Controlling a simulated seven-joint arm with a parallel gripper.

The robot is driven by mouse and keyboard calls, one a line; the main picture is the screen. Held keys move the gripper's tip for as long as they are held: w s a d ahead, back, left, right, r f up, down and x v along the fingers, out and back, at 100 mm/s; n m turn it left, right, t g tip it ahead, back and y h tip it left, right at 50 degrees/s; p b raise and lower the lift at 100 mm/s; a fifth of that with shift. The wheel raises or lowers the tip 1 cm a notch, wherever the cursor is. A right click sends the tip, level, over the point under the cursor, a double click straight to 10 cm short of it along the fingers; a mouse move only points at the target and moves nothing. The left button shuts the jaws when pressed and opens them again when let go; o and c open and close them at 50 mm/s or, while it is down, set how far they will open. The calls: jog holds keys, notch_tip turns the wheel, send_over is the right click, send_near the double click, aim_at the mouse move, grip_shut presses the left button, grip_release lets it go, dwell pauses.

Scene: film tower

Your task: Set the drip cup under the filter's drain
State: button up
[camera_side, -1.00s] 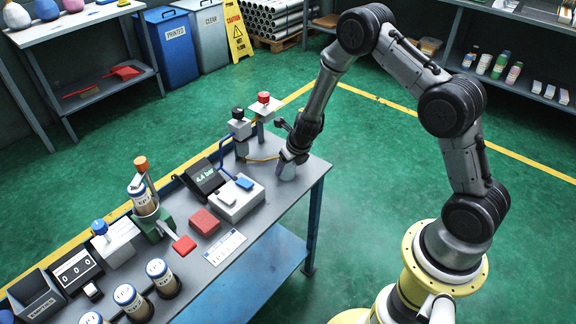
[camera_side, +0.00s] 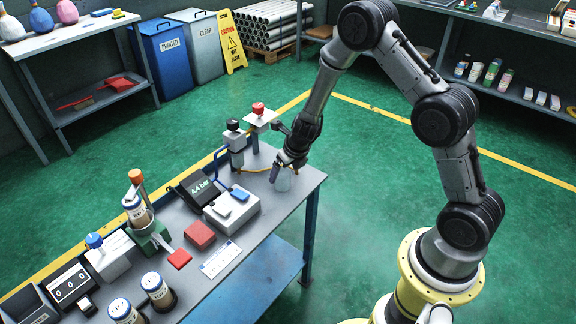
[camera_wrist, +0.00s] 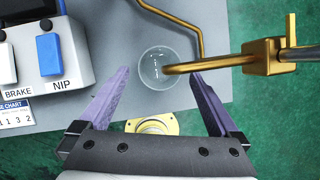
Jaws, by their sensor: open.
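The drip cup, a clear round cup (camera_wrist: 150,63), stands on the grey bench top near its edge. It also shows as a pale shape in the side view (camera_side: 283,184). In the wrist view the end of a brass drain tube (camera_wrist: 210,63) overlaps the cup's middle from the right; the height gap is unclear. My gripper (camera_wrist: 160,76) is open, with purple fingers spread on either side of the cup's near edge and visible space between each finger and the cup. In the side view my gripper (camera_side: 286,170) is low over the bench corner.
A brass valve block (camera_wrist: 268,62) sits to the right of the cup. A control box with BRAKE and NIP switches (camera_wrist: 45,50) stands left. A bent brass pipe (camera_wrist: 185,18) runs just behind the cup. Two posts with black (camera_side: 233,125) and red (camera_side: 258,108) knobs stand beside my gripper.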

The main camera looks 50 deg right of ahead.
jog(key=shift+v, duration=1.9)
jog(key=shift+s, duration=0.1)
jog(key=s+a+r+n+t+y, duration=0.1)
jog(key=s+a+r+n, duration=0.1)
jog(key=a+r+n, duration=0.35)
jog(key=s+a+r+n+y, duration=0.2)
jog(key=s+r+n, duration=0.1)
jog(key=r+n, duration=0.45)
jog(key=s+a+r+n+t+y, duration=0.1)
jog(key=s+a+r+n, duration=0.1)
jog(key=a+r+n, duration=0.4)
jog(key=s+d+r+n+h, duration=0.1)
jog(key=s+d+r+n, duration=0.2)
jog(key=s+n, duration=0.6)
jog(key=s+d+r+n+h, duration=0.1)
jog(key=s+d+r+n, duration=0.2)
jog(key=s+n, duration=0.7)
jog(key=s, duration=0.2)
jog(key=shift+s+r+n+g+h, duration=0.15)
jog(key=shift+s+n+g+h, duration=0.15)
jog(key=shift+s+g, duration=0.1)
